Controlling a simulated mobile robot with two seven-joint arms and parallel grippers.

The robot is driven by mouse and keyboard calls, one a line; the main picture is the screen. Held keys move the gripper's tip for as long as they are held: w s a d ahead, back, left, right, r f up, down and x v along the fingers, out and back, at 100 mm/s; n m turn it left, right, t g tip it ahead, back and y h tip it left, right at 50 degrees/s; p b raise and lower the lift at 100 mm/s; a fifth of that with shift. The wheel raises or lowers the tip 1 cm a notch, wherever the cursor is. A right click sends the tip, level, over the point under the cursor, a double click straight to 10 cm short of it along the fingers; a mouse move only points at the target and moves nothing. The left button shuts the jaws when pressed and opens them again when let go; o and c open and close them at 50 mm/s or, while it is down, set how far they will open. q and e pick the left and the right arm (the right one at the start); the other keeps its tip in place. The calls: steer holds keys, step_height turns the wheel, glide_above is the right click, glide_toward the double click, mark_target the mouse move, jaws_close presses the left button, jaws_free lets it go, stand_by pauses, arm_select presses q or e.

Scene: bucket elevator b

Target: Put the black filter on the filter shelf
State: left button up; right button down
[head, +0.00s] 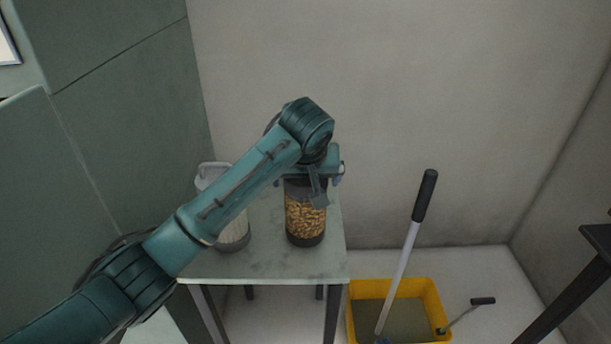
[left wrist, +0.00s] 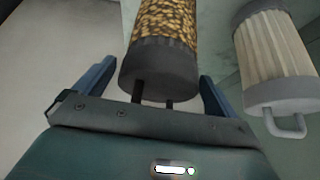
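The black filter (head: 305,218) is an upright cylinder with dark end caps and brown-gold grains inside. It stands on a small grey table (head: 275,268). My left gripper (head: 308,190) is above it, pointing down, and hides its top in the head view. In the left wrist view the black filter's cap (left wrist: 158,68) and handle (left wrist: 152,96) lie between the two spread fingers (left wrist: 155,88), with gaps on both sides. The gripper is open. I cannot make out a separate filter shelf. My right gripper is not in view.
A white filter (head: 234,232) with a pale pleated body and a handle stands left of the black one, partly behind my arm. A yellow bucket (head: 435,300) with a long-handled tool (head: 408,250) is on the floor to the right. Walls stand behind and left.

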arm_select(q)
steer(key=shift+o, duration=0.2)
steer(key=shift+r, duration=0.2)
steer(key=p+v, duration=0.3)
steer(key=v, duration=0.8)
steer(key=s+f+m+t+h, duration=0.1)
steer(key=s+f+h, duration=0.2)
steer(key=f, duration=0.6)
steer(key=s+f+m+h, duration=0.1)
steer(key=s+f+h, duration=0.2)
steer(key=f, duration=0.6)
steer(key=s+a+f+t, duration=0.2)
steer(key=s+a+f, duration=0.1)
steer(key=s+a, duration=0.3)
steer(key=s+a+f+t+y, duration=0.1)
steer(key=s+a+f+t, duration=0.2)
steer(key=s+a, duration=0.4)
steer(key=shift+s+f, duration=0.35)
steer(key=shift+s, duration=0.7)
steer(key=shift+a, duration=0.1)
